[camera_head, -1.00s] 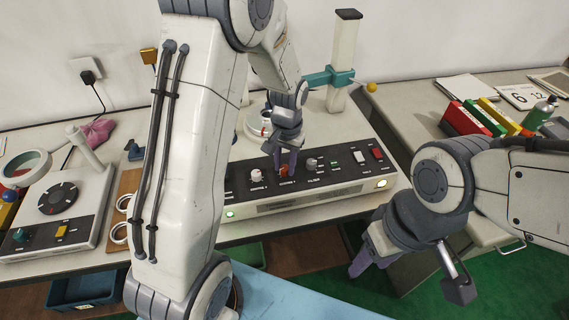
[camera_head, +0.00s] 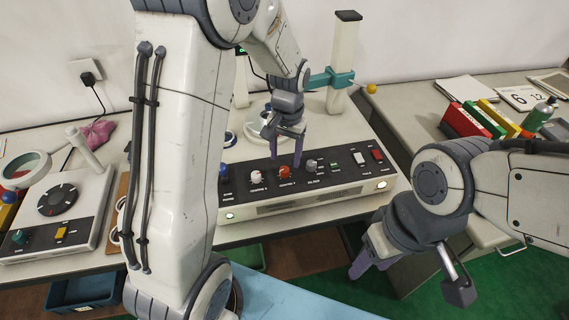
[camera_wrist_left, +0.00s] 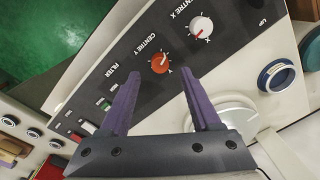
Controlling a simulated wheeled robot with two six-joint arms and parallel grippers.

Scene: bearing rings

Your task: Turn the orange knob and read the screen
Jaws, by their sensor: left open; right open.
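The orange knob (camera_head: 284,173) labelled CENTRE Y stands on the black top of the control box, between a white knob (camera_head: 257,178) and a grey knob (camera_head: 311,165). My left gripper (camera_head: 287,155) is open and empty, above and behind the orange knob, apart from it. In the left wrist view the orange knob (camera_wrist_left: 160,63) shows its white pointer mark, just beyond and between the open purple fingers. A small green-lit patch (camera_head: 241,50), perhaps part of a screen, shows behind my left arm; its reading is hidden. My right gripper (camera_head: 372,262) is open and empty off the bench's front edge.
A blue knob (camera_head: 224,170) and a red switch (camera_head: 377,154) are on the same box (camera_head: 335,190). A white column with a teal arm (camera_head: 338,77) stands behind it. A dial unit (camera_head: 58,200) sits at left. Coloured binders (camera_head: 472,118) stand on the right bench.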

